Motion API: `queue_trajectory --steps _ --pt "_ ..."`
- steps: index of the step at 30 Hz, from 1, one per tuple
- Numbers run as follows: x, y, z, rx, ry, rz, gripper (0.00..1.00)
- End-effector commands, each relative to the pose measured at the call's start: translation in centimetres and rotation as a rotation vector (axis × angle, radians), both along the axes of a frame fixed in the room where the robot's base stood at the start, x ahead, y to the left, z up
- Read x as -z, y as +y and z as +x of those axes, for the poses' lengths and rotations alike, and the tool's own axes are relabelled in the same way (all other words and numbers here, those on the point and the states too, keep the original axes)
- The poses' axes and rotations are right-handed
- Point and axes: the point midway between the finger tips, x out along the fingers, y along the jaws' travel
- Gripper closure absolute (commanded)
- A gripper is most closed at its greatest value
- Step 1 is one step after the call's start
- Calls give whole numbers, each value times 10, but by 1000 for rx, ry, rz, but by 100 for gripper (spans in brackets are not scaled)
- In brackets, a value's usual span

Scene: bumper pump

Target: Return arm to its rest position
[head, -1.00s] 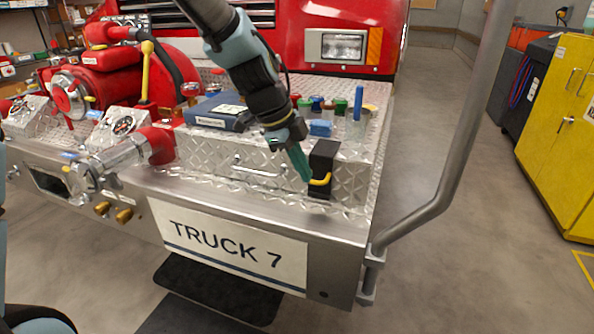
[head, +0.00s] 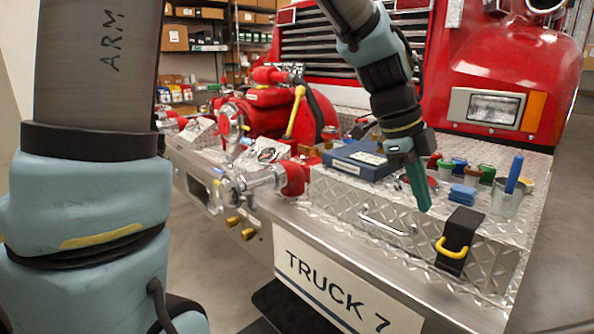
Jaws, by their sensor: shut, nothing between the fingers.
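My gripper (head: 421,198) hangs from my arm over the front of the diamond-plate bumper deck (head: 345,195), its teal fingers pointing down. The fingers are together with nothing between them. It is left of the black block with a yellow handle (head: 457,242), and apart from it. The block stands upright at the deck's front right. Part of the deck behind the fingers is hidden by them.
A blue case (head: 352,160) lies left of my gripper. Several capped vials (head: 487,175), blue blocks (head: 464,193) and a cup with a blue stick (head: 506,204) stand to the right. The red pump (head: 262,113) with its valves is at the left. A handle (head: 385,222) sticks out in front.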

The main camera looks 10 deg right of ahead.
Motion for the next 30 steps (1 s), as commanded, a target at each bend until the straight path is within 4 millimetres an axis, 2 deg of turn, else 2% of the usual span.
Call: queue_trajectory --steps 2,5,9,12,15,18,22,24,27,30 --pt "3 12 11 -80 10 21 100" --pt "11 43 35 -290 38 69 100" --pt "27 112 75 -732 97 146 100" --pt "36 166 94 -1065 144 183 100" --pt "45 220 104 -1396 190 204 100" --pt "51 271 105 -1719 241 208 100" --pt "58 323 99 -2074 298 192 100" --pt "61 343 94 -2215 323 180 100" --pt "63 361 88 -2352 348 164 100" --pt "65 369 85 -2417 362 155 100"
